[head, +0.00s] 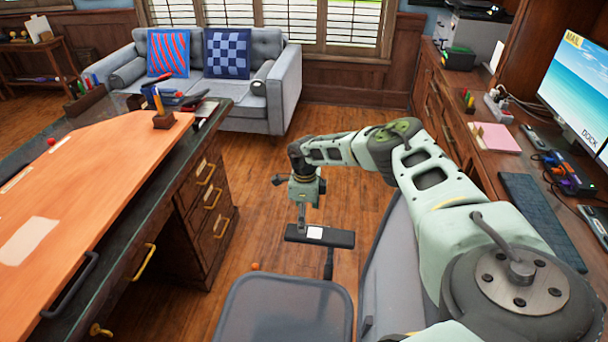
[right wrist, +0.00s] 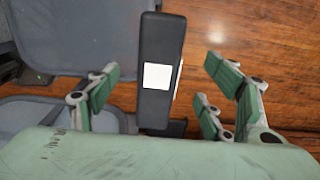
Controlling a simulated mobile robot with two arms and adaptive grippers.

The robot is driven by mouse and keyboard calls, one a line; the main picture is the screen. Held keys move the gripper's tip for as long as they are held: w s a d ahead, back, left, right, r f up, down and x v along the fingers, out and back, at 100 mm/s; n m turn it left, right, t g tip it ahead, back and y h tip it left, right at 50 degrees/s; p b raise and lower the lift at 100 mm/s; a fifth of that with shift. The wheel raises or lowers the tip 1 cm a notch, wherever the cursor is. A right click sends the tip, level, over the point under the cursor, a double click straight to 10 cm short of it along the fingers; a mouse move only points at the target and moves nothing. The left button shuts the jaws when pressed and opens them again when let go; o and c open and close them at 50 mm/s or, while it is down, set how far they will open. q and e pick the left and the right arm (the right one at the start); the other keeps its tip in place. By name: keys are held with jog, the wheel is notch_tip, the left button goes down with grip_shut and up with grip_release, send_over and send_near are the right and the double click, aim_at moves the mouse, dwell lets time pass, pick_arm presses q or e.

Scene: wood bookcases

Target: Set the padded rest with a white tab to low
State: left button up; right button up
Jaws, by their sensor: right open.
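The padded rest (head: 338,238) is a black chair armrest with a white tab (head: 315,232) on its top. It stands on a dark post (head: 328,265) beside the grey chair. In the right wrist view the rest (right wrist: 161,38) runs up the middle, with its white tab (right wrist: 158,76) near the centre. My right gripper (head: 300,205) hangs above the rest, fingers pointing down. In its wrist view the open fingers (right wrist: 163,88) lie on both sides of the rest, with nothing between them clearly touched; the height gap is hard to judge. My left gripper is not in view.
The grey chair has a seat (head: 285,312) and a back (head: 385,270). A desk with an orange top (head: 105,165) stands left, a wooden counter (head: 495,165) with a monitor right. A grey sofa (head: 270,85) is behind. Wood floor (head: 260,190) is open between desk and chair.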

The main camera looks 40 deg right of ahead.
aim_at(305, 242)
jog(key=shift+f, duration=0.7)
notch_tip(305, 242, down, 5)
jog(key=shift+f+b, duration=0.1)
jog(key=shift+b, duration=0.65)
jog(key=shift+f, duration=0.55)
jog(key=c, duration=1.7)
notch_tip(305, 242, down, 6)
jog(key=b, duration=0.6)
jog(key=shift+f+b, duration=0.2)
jog(key=shift+b, duration=0.2)
jog(key=shift+o, duration=0.2)
jog(key=shift+s+a+r, duration=0.1)
jog(key=shift+s+r, duration=0.05)
